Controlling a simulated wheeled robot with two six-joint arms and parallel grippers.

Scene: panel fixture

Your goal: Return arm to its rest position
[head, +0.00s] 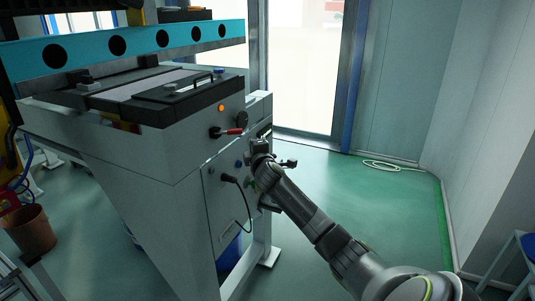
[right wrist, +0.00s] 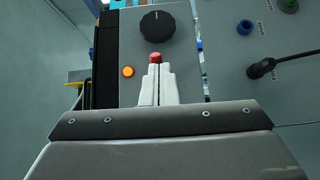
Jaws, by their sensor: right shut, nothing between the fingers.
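My right arm reaches in from the lower right in the head view. Its gripper (head: 260,146) is at the front panel of the grey machine (head: 160,165), to the right of and a little below a red-handled lever (head: 232,131). In the right wrist view the two pale fingers of the gripper (right wrist: 157,70) are together, with nothing between them. The red end of the lever (right wrist: 155,57) shows just past the fingertips; whether they touch it I cannot tell. My left gripper is not in view.
The panel carries a black knob (right wrist: 157,26), a lit orange lamp (right wrist: 127,71), a blue socket (right wrist: 245,27) and a black plug (right wrist: 262,68) with a cable. The cable hangs down the machine's front. Green floor (head: 400,215) lies open to the right. A brown bucket (head: 30,230) stands at left.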

